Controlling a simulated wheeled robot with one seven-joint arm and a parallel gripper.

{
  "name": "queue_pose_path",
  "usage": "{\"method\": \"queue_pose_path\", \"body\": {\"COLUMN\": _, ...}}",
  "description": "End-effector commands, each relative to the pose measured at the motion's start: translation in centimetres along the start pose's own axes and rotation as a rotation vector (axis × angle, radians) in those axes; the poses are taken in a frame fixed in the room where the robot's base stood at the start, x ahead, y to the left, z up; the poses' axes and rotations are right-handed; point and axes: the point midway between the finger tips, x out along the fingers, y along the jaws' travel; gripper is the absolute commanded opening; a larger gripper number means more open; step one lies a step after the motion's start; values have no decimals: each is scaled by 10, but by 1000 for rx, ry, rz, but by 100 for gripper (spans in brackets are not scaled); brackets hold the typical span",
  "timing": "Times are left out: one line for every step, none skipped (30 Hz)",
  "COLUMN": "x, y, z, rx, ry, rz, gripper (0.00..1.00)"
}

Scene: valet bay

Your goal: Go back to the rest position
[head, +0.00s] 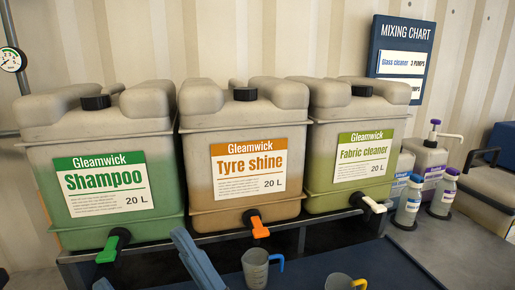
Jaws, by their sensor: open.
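Part of my gripper (142,260) shows at the bottom left of the head view as two blue finger-like parts, set apart with nothing seen between them. The rest of my gripper and arm is cut off by the lower edge. It is in front of the shampoo canister (105,190), which has a green tap (113,246), and the tyre shine canister (245,155), which has an orange tap (256,225).
A fabric cleaner canister (350,150) with a white-ended tap stands at the rack's right. A grey cup (256,268) with a blue handle and a second cup (343,282) with a yellow handle stand in front. Several bottles, one a purple-labelled pump bottle (428,165), stand at right.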

Motion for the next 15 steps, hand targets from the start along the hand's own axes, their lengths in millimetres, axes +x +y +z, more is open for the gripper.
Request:
{"method": "queue_pose_path", "body": {"x": -17, "y": 5, "z": -4, "rx": -3, "ry": -38, "rz": 69, "gripper": 65}}
{"method": "queue_pose_path", "body": {"x": -26, "y": 9, "z": -5, "rx": -9, "ry": -62, "rz": 108, "gripper": 65}}
{"method": "queue_pose_path", "body": {"x": -39, "y": 14, "z": -8, "rx": -14, "ry": -93, "rz": 157, "gripper": 65}}
{"method": "queue_pose_path", "body": {"x": -49, "y": 17, "z": -11, "rx": -21, "ry": -118, "rz": 194, "gripper": 65}}
{"method": "queue_pose_path", "body": {"x": -59, "y": 20, "z": -13, "rx": -25, "ry": -143, "rz": 230, "gripper": 65}}
{"method": "queue_pose_path", "body": {"x": -73, "y": 24, "z": -17, "rx": -32, "ry": -178, "rz": 277, "gripper": 65}}
{"method": "queue_pose_path", "body": {"x": -84, "y": 26, "z": -19, "rx": -39, "ry": -206, "rz": 311, "gripper": 65}}
{"method": "queue_pose_path", "body": {"x": -94, "y": 29, "z": -23, "rx": -43, "ry": -232, "rz": 344, "gripper": 65}}
{"method": "queue_pose_path", "body": {"x": -109, "y": 31, "z": -27, "rx": -52, "ry": -272, "rz": 387, "gripper": 65}}
{"method": "queue_pose_path", "body": {"x": -120, "y": 33, "z": -31, "rx": -57, "ry": -299, "rz": 418, "gripper": 65}}
{"method": "queue_pose_path", "body": {"x": -132, "y": 34, "z": -35, "rx": -62, "ry": -330, "rz": 449, "gripper": 65}}
{"method": "queue_pose_path", "body": {"x": -146, "y": 35, "z": -41, "rx": -71, "ry": -371, "rz": 487, "gripper": 65}}
{"method": "queue_pose_path", "body": {"x": -158, "y": 36, "z": -45, "rx": -76, "ry": -402, "rz": 516, "gripper": 65}}
{"method": "queue_pose_path", "body": {"x": -168, "y": 36, "z": -50, "rx": -82, "ry": -433, "rz": 543, "gripper": 65}}
{"method": "queue_pose_path", "body": {"x": -183, "y": 36, "z": -57, "rx": -90, "ry": -477, "rz": 578, "gripper": 65}}
